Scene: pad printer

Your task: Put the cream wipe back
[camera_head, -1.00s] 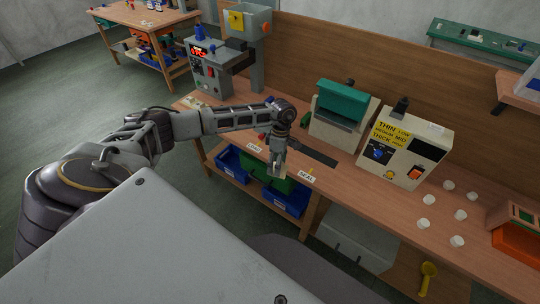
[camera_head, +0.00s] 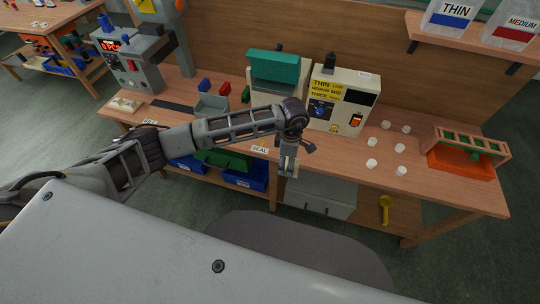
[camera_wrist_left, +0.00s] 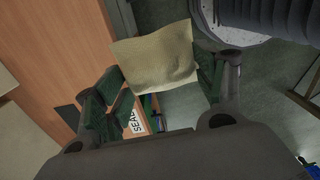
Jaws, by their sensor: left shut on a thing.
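The cream wipe (camera_wrist_left: 155,58) is a thin, slightly creased cloth between the fingers of my left gripper (camera_wrist_left: 160,85) in the left wrist view. In the head view my left gripper (camera_head: 287,168) points down at the bench's front edge, just right of the SEAL label (camera_head: 260,149). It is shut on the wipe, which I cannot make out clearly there. In the wrist view the wipe is held clear of the bench, with floor showing beyond it. My right gripper is not in view.
The cream control box (camera_head: 343,100) and the teal-topped machine (camera_head: 274,67) stand behind my left arm. Several white caps (camera_head: 372,142) and an orange crate (camera_head: 458,163) are to the right. A flat cream item (camera_head: 124,105) lies at the bench's left end, before the grey printer (camera_head: 130,62).

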